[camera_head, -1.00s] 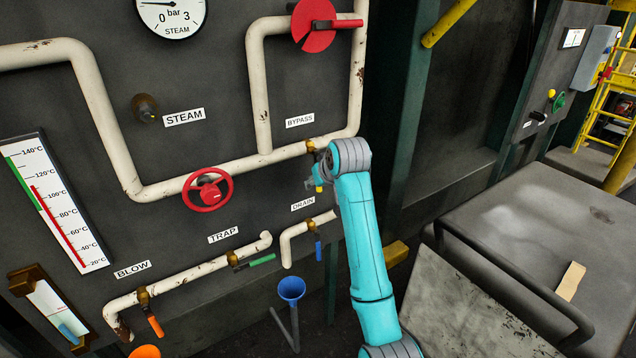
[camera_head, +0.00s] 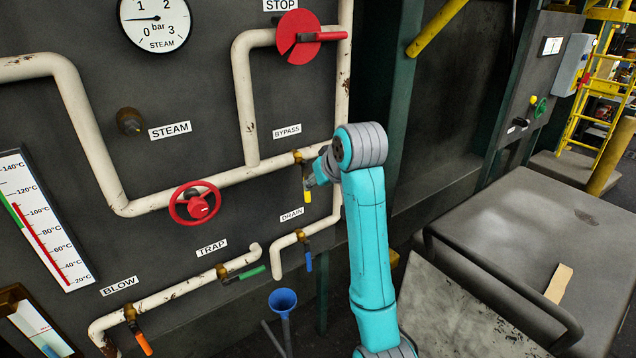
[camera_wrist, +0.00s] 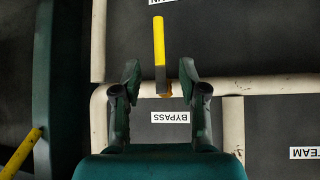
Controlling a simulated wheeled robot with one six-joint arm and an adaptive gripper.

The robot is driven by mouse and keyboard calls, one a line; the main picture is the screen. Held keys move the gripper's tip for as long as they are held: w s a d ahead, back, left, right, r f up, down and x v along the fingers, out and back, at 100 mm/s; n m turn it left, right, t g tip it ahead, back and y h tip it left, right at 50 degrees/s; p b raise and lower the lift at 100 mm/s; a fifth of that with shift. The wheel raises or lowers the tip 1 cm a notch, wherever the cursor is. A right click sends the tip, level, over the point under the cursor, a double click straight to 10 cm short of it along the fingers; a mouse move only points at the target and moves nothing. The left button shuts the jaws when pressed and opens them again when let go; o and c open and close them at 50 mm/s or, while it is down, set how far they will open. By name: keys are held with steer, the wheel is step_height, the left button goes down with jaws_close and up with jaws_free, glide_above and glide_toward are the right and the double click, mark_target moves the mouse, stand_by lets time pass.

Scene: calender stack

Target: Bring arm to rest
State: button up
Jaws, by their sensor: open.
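My arm (camera_head: 368,235) reaches up in front of the pipe panel. My gripper (camera_wrist: 160,75) is open and empty, with its two dark fingers apart in the wrist view. The yellow valve lever (camera_wrist: 159,42) shows beyond and between the fingertips, apart from them. In the head view the yellow lever (camera_head: 307,190) hangs down from the pipe, just left of my gripper, which is partly hidden by my wrist.
The panel holds a red handwheel (camera_head: 195,203), a red stop disc (camera_head: 300,37), a green trap lever (camera_head: 252,272), a blue drain lever (camera_head: 309,262) and an orange blow lever (camera_head: 144,343). A blue funnel (camera_head: 283,300) stands below. A grey bench (camera_head: 530,240) is at right.

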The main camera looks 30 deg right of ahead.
stand_by(0.3)
steer(key=s+a+f+t, duration=0.1)
steer(key=s+a+f, duration=0.2)
steer(key=f, duration=0.5)
steer(key=s+a+f, duration=0.2)
steer(key=s+f, duration=0.1)
steer(key=f, duration=0.5)
steer(key=s+a+f+t, duration=0.1)
steer(key=s+a+f, duration=0.2)
steer(key=f, duration=0.5)
steer(key=s+a+f+t, duration=0.1)
steer(key=s+a+f, duration=0.25)
steer(key=s, duration=0.45)
steer(key=s+a+f+t, duration=0.1)
steer(key=s+a+f, duration=0.1)
steer(key=s+f, duration=0.45)
steer(key=s+a+r, duration=0.1)
steer(key=s+r, duration=0.2)
steer(key=s, duration=0.6)
steer(key=s+a+r+n+t+y, duration=0.1)
steer(key=s+r, duration=0.3)
steer(key=s, duration=0.5)
steer(key=s+a+r+t, duration=0.1)
steer(key=s+a+r, duration=0.1)
steer(key=s, duration=0.8)
steer(key=shift+a+r+n, duration=0.15)
steer(key=shift+r+n, duration=0.25)
steer(key=shift+r, duration=0.3)
